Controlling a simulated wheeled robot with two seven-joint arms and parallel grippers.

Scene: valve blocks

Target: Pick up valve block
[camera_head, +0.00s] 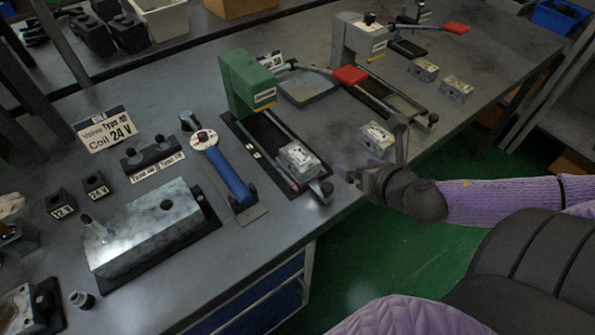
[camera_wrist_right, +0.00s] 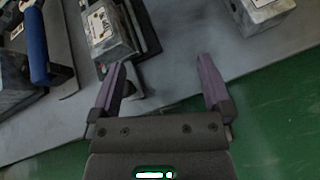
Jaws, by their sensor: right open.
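A silver valve block (camera_head: 300,160) with a white label sits at the near end of the green press's rail fixture; it also shows upper left in the right wrist view (camera_wrist_right: 106,32). A second valve block (camera_head: 377,138) stands on the bare table to its right, and appears at the top right of the wrist view (camera_wrist_right: 262,10). Two more, a valve block (camera_head: 423,70) and another valve block (camera_head: 456,88), lie farther back right. My right gripper (camera_wrist_right: 162,70) is open and empty at the table's front edge, between and nearer than the first two blocks. My left gripper is not visible.
A green press (camera_head: 245,82) and a grey press with a red handle (camera_head: 350,75) stand behind. A blue-handled tool (camera_head: 228,172) and a large metal block (camera_head: 145,232) occupy the left. The table edge drops to a green floor (camera_head: 370,270).

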